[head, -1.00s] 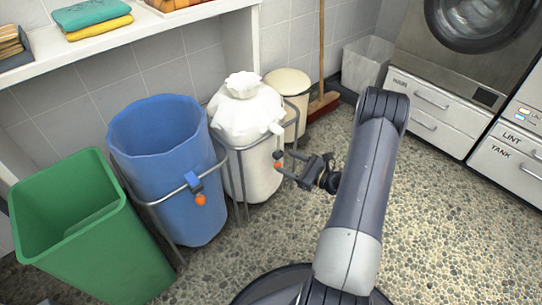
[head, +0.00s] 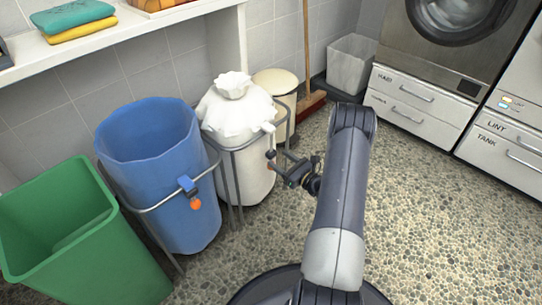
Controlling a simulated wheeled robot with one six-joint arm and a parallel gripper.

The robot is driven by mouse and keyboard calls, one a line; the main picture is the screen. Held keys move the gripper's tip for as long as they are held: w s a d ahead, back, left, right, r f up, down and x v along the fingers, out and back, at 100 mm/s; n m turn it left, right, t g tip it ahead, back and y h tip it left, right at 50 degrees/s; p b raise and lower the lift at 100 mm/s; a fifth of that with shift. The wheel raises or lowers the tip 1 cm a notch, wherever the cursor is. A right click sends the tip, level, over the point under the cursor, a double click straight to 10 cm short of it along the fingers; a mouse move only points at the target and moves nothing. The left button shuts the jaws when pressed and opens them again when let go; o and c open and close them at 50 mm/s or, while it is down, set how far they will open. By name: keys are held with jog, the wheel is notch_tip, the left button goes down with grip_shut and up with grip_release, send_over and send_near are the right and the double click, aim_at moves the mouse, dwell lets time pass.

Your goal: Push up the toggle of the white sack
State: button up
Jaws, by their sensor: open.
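The white sack (head: 236,108) stands in a grey metal ring frame, gathered into a knot at its top. The white drawn-out end of the sack hangs at the ring's right side. A small dark shape (head: 270,155) shows just below that end, in front of the sack; I cannot tell whether it is the toggle or a fingertip. My gripper (head: 283,166) is open at the sack's front right, pointing left toward it. The toggle is too small and too overlapped by the gripper to make out clearly. I cannot tell whether they touch.
A blue sack (head: 150,135) in its own frame, with a blue toggle and orange ball (head: 195,204), stands left of the white sack. A green bin (head: 65,215) is further left. A cream bin (head: 277,82) and broom (head: 310,103) stand behind. Floor to the right is clear.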

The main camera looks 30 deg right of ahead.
aim_at(274, 155)
jog(key=shift+b+x, duration=0.7)
jog(key=shift+x, duration=1.95)
jog(key=shift+c, duration=0.2)
jog(key=shift+r, duration=0.1)
grip_shut()
